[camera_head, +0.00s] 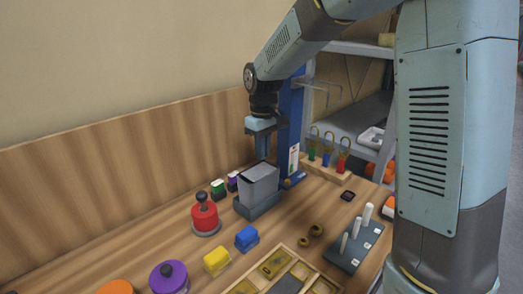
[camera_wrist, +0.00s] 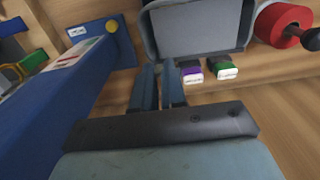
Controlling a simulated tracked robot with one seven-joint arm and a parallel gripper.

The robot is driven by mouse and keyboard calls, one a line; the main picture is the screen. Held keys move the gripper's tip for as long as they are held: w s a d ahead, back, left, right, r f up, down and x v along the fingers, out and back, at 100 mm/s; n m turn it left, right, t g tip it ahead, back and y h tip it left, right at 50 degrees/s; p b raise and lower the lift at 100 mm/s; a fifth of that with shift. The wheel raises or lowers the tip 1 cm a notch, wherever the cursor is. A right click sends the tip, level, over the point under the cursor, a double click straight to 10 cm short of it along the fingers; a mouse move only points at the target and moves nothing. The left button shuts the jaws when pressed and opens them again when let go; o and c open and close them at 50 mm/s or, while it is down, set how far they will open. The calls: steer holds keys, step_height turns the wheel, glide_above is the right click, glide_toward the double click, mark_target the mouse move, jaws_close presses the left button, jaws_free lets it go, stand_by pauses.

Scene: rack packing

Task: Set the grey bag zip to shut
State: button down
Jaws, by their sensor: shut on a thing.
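The grey bag (camera_head: 258,186) stands upright in a dark grey base on the wooden bench. In the wrist view its rim and grey top (camera_wrist: 200,28) show at the top. My gripper (camera_head: 262,155) points down at the back edge of the bag. In the wrist view my gripper's two fingers (camera_wrist: 168,70) are close together, with their tips at the bag's near rim. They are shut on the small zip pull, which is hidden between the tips. I cannot tell how far along the zip is.
A blue post (camera_head: 291,110) stands close behind the arm. A red knobbed weight (camera_head: 204,217) and purple and green blocks (camera_wrist: 191,75) are near the bag. Blue (camera_head: 247,239) and yellow (camera_head: 217,262) blocks, and a peg board (camera_head: 350,255), stand in front.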

steer(key=c, duration=1.2)
jaws_free()
steer(key=shift+d, duration=0.1)
steer(key=shift+o, duration=0.2)
steer(key=shift+w+r, duration=0.1)
steer(key=shift+r, duration=0.05)
step_height(320, 180, up, 13)
steer(key=shift+r, duration=0.2)
steer(key=s+d+f+m+t, duration=0.1)
steer(key=s+d+m, duration=0.3)
steer(key=s+d, duration=0.6)
steer(key=s+d+f+m+t, duration=0.1)
steer(key=s+d+m+t, duration=0.3)
steer(key=s+d, duration=0.6)
steer(key=s, duration=0.5)
steer(key=shift+s+f+m+t, duration=0.2)
steer(key=shift+s+m+t, duration=0.05)
steer(key=shift+m+t, duration=0.05)
